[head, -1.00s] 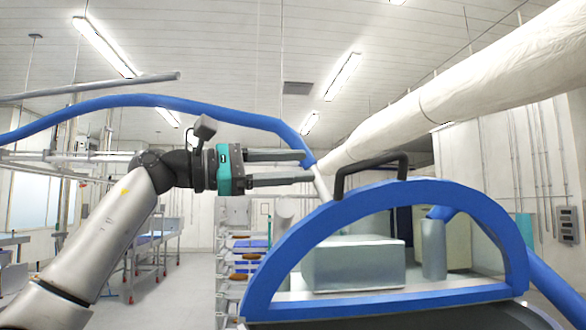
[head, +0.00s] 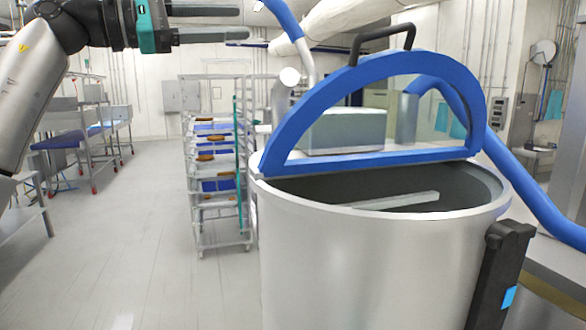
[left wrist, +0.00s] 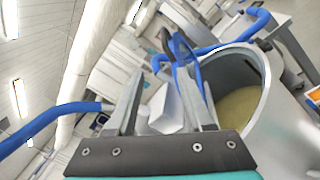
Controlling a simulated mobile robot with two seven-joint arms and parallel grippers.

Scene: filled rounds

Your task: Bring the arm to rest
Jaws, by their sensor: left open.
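My left gripper (head: 240,22) is at the top left of the head view, its arm coming in from the left. Its two long grey fingers point right and stand apart with nothing between them. In the left wrist view the open fingers (left wrist: 165,105) point away over the room, with the vat to their right. My right gripper is in neither view.
A large steel vat (head: 350,260) stands at the centre right, its blue-framed half lid (head: 368,158) raised with a black handle. A blue hose (head: 540,205) runs down on the right. A rack (head: 215,130) of trays stands behind. The left floor (head: 125,215) is clear.

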